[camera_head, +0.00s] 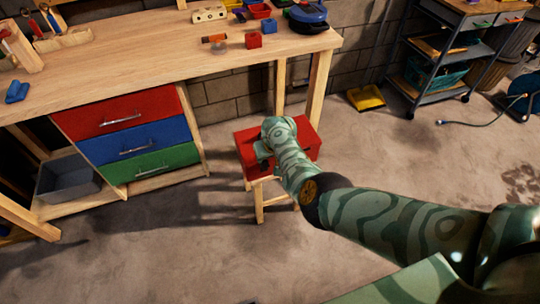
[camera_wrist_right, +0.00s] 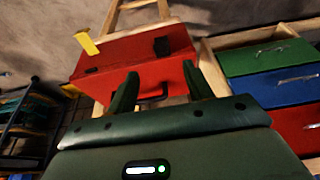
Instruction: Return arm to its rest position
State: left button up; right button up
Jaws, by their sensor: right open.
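My right arm comes in from the right in the head view and reaches over a red toolbox (camera_head: 248,143) on a small wooden stool (camera_head: 259,202). In the right wrist view my right gripper (camera_wrist_right: 160,72) is open, with two green fingers spread apart and nothing between them. The red toolbox (camera_wrist_right: 130,55) lies just beyond the fingertips, its dark handle showing between them. I cannot tell whether the fingers touch it. My left gripper is in neither view.
A wooden workbench (camera_head: 130,62) stands behind, with red, blue and green drawers (camera_head: 138,147) and a grey bin (camera_head: 68,178) below. A yellow dustpan (camera_head: 366,98) lies on the floor near a dark tool cart (camera_head: 440,90). The front floor is clear.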

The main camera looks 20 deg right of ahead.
jog(key=shift+s+r, duration=0.2)
jog(key=shift+r, duration=0.25)
jog(key=w+r+t, duration=0.2)
jog(key=w, duration=0.2)
jog(key=s+d+f+n, duration=0.1)
jog(key=s+d+f, duration=0.1)
jog(key=s+f, duration=1.05)
jog(key=s+d+f, duration=0.2)
jog(key=s+f, duration=0.8)
jog(key=s, duration=0.5)
jog(key=s+d+f+n+g, duration=0.1)
jog(key=s+f+g, duration=0.1)
jog(key=s, duration=1.5)
jog(key=s+d+f+n+g, duration=0.1)
jog(key=s+d+f+g, duration=0.1)
jog(key=s, duration=1.6)
notch_tip(320, 180, down, 2)
jog(key=shift+s+d+f+g, duration=0.15)
jog(key=shift+s+g, duration=0.2)
jog(key=shift+g, duration=0.35)
